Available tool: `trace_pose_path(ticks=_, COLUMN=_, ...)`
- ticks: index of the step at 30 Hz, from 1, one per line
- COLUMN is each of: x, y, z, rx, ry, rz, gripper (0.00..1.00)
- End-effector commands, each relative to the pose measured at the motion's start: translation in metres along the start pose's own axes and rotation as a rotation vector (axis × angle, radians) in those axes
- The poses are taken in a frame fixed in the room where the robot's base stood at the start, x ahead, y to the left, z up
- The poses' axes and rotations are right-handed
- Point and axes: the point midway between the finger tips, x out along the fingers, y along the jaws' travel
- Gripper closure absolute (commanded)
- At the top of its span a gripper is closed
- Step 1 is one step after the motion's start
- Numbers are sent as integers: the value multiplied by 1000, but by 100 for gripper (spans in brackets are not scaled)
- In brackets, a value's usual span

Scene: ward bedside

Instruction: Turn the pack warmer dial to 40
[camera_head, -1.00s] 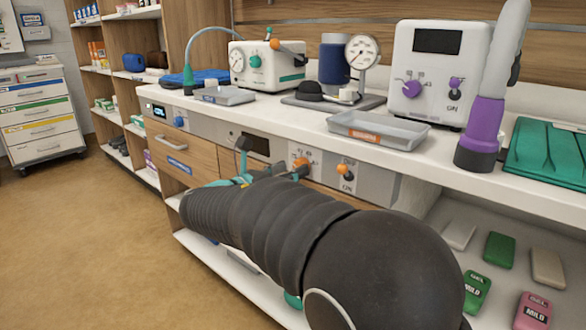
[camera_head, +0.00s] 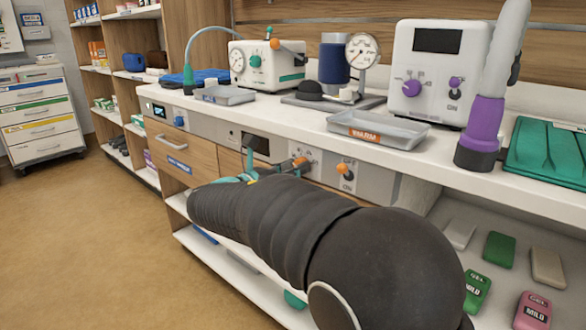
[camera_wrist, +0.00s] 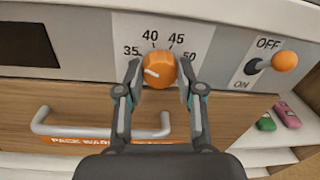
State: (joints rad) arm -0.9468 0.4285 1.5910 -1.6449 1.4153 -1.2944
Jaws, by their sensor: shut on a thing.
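The pack warmer dial (camera_wrist: 159,69) is a round orange knob on a pale panel. Its scale reads 35, 40, 45 and 50 over the top, and its white mark points left, near the 35 side rather than up at 40. My gripper (camera_wrist: 159,78) has one finger on each side of the dial and is shut on it. In the head view the orange dial (camera_head: 301,162) shows just past my dark arm, which hides most of the gripper.
Right of the dial is an OFF/ON switch with an orange tip (camera_wrist: 285,61). Below is a drawer handle (camera_wrist: 100,125) above a PACK WARMER label. A dark display (camera_wrist: 25,44) is at left. A grey WARM tray (camera_head: 378,130) stands on the counter above.

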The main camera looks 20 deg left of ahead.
Motion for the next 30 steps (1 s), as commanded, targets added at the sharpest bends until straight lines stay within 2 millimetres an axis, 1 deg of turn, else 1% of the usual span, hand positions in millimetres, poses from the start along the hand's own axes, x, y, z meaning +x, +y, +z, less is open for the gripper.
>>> trace_pose_path(ticks=8, x=0, y=0, z=0, rx=137, ry=6, rz=4, gripper=98)
trace_pose_path(ticks=21, x=0, y=-1, z=-1, rx=502, ry=27, rz=8, gripper=98)
trace_pose_path(ticks=30, x=0, y=-2, z=-1, rx=683, ry=38, rz=11, gripper=98)
